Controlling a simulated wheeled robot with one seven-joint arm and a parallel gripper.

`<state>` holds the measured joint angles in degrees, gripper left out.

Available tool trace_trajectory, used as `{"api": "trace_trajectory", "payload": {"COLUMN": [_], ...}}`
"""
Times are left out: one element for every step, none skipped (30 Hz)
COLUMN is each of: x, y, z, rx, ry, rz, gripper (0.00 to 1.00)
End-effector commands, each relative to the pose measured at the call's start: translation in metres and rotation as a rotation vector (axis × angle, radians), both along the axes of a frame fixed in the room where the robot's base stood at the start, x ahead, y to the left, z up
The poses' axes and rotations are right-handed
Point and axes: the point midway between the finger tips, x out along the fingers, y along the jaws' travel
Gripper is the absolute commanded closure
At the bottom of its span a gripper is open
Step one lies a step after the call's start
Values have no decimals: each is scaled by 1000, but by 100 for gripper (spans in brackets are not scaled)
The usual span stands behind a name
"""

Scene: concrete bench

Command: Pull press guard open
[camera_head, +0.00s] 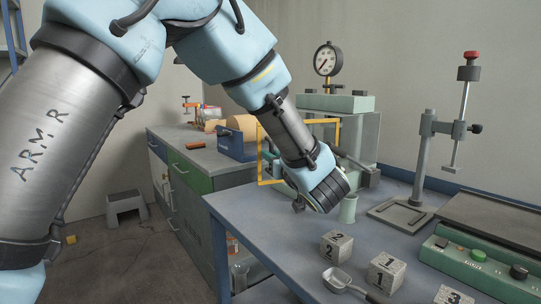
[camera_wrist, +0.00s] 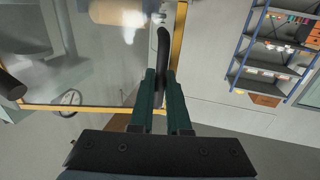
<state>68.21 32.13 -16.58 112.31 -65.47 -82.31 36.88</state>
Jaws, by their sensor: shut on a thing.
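The press (camera_head: 335,103) is green, with a round gauge on top, and stands at the back of the blue bench. Its guard (camera_head: 259,150) is a clear pane in a yellow frame. In the head view the frame reaches left past the press body, and my wrist covers part of it. In the wrist view the yellow frame (camera_wrist: 179,40) runs beside a dark curved handle (camera_wrist: 163,45). My gripper (camera_wrist: 160,90) is shut on this handle, with a finger on each side. The head view mostly hides the fingertips. How far the guard stands open I cannot tell.
Numbered blocks (camera_head: 336,247) and a small scoop (camera_head: 340,281) lie at the bench front. A green cup (camera_head: 348,209) stands near my wrist. A stand (camera_head: 420,165) and a control box (camera_head: 478,256) are on the right. Open floor lies left of the bench.

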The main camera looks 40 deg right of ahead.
Motion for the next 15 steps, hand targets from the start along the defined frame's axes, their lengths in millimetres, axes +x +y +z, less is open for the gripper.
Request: {"api": "trace_trajectory", "payload": {"x": [0, 0, 0, 0, 0, 0, 0, 0, 0, 0, 0, 0, 0, 0, 0], "y": [0, 0, 0, 0, 0, 0, 0, 0, 0, 0, 0, 0, 0, 0, 0], "z": [1, 1, 1, 1, 1, 1, 1, 1, 1, 1, 1, 1, 0, 0, 0], "rx": [-2, -2, -2, -2, -2, -2, -2, -2, -1, -1, -1, -1, -1, -1, -1], "ry": [-2, -2, -2, -2, -2, -2, -2, -2, -1, -1, -1, -1, -1, -1, -1], "rz": [1, 1, 1, 1, 1, 1, 1, 0, 0, 0, 0, 0, 0, 0, 0], "gripper": [100, 100, 100, 100, 82, 78, 74, 71, 66, 63, 60, 56, 56, 56, 56]}}
